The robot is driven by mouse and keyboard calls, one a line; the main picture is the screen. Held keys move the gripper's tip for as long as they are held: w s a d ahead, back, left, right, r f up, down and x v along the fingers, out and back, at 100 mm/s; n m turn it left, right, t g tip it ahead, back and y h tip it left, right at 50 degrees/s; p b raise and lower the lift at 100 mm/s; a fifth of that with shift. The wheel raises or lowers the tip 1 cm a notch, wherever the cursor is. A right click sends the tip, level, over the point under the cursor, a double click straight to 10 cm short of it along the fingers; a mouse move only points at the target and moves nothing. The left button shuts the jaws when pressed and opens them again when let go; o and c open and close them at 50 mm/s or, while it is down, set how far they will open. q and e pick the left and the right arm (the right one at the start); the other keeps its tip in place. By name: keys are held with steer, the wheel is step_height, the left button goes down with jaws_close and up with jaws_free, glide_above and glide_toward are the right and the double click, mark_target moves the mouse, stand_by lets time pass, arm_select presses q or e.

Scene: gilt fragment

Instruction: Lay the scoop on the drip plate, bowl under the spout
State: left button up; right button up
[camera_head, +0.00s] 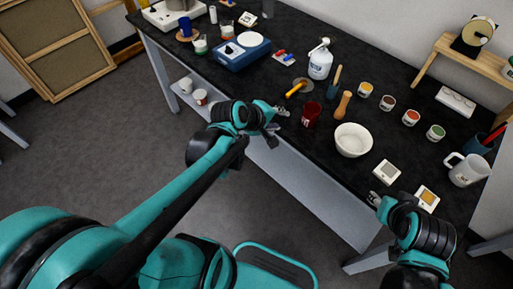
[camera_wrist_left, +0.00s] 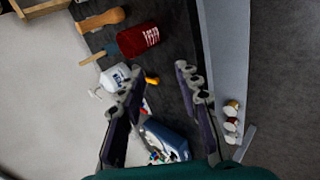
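What looks like the scoop, with a yellow-orange handle (camera_head: 296,89), lies at a small tan round plate (camera_head: 305,84), probably the drip plate. I cannot tell how its bowl end sits. The yellow part also shows in the left wrist view (camera_wrist_left: 152,79), beyond the fingers. A white pump bottle (camera_head: 320,63) with a spout on top stands behind the plate; it is also in the wrist view (camera_wrist_left: 114,77). My left gripper (camera_head: 279,117) is open and empty at the table's front edge, short of the scoop. My right gripper (camera_head: 376,200) is near the front edge further right; its fingers are unclear.
A wooden pestle-like tool (camera_head: 343,104), a white bowl (camera_head: 353,140) and several small jars are further right. A blue scale-like device (camera_head: 243,51) stands left. The black table (camera_head: 275,84) has bare patches between.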

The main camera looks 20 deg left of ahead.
arm_select(q)
steer(key=s+a+m+g+y, duration=0.1)
steer(key=s+m+y, duration=0.2)
steer(key=s+m, duration=1)
steer(key=shift+s+r+g, duration=0.2)
steer(key=shift+r+g, duration=0.1)
